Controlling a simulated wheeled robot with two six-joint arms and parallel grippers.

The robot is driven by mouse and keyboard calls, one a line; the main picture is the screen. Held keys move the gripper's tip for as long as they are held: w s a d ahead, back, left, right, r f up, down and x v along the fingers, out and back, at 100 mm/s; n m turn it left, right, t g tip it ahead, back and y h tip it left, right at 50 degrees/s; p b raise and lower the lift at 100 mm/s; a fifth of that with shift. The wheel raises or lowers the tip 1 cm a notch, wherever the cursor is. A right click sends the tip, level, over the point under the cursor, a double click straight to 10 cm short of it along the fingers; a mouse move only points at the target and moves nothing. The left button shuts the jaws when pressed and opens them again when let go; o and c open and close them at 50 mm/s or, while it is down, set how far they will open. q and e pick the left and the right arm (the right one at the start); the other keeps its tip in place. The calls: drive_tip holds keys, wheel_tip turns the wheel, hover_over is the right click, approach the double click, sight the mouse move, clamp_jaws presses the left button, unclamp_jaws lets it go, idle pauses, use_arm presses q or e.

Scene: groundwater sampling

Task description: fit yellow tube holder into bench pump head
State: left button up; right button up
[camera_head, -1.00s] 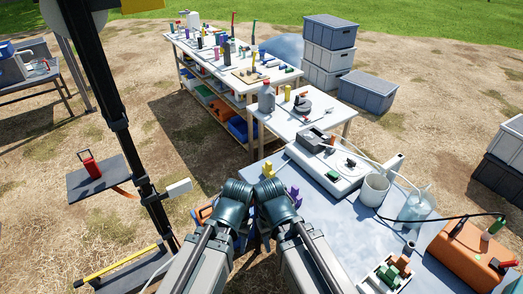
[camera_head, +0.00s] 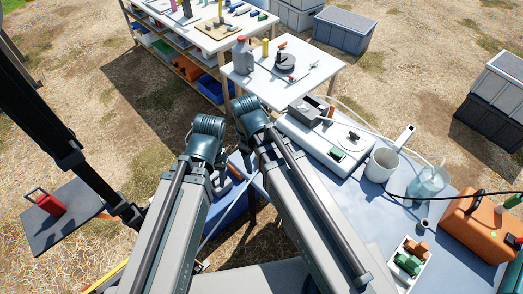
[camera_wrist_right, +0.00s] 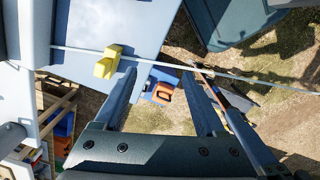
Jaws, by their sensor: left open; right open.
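The yellow tube holder (camera_wrist_right: 107,62) is a small stepped block on the pale blue bench top in the right wrist view. In the head view I cannot see it. My right gripper (camera_wrist_right: 158,76) is open and empty, its fingers reaching past the bench edge to the right of the holder, apart from it in the picture. The bench pump (camera_head: 308,108) is a grey unit on a white base (camera_head: 323,147) at the bench's far end; details of its head are too small to tell. The head view shows my two arms, but neither gripper's fingertips. My left gripper is out of view.
A white bucket (camera_head: 382,165), a clear jug (camera_head: 428,180), an orange case (camera_head: 474,228) and a white tray (camera_head: 412,262) of coloured blocks occupy the bench's right side. A white table (camera_head: 262,82) with a grey bottle (camera_head: 242,57) stands beyond. A thin line crosses the wrist view.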

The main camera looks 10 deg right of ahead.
drive_tip(key=shift+w+d+r+n+p, duration=2.05)
drive_tip(key=shift+w+n, duration=3.25)
drive_tip(key=shift+n, duration=1.9)
drive_tip(key=shift+y, duration=0.4)
drive_tip(key=f+b, duration=0.2)
drive_tip(key=b, duration=0.1)
drive_tip(key=f+b, duration=0.6)
drive_tip(key=shift+d+f, duration=0.25)
drive_tip(key=shift+d, duration=0.15)
wheel_tip(320, 180, down, 5)
drive_tip(key=b, duration=0.5)
drive_tip(key=shift+a+f, duration=0.1)
drive_tip(key=shift+f, duration=0.05)
drive_tip(key=shift+c, duration=0.3)
clamp_jaws()
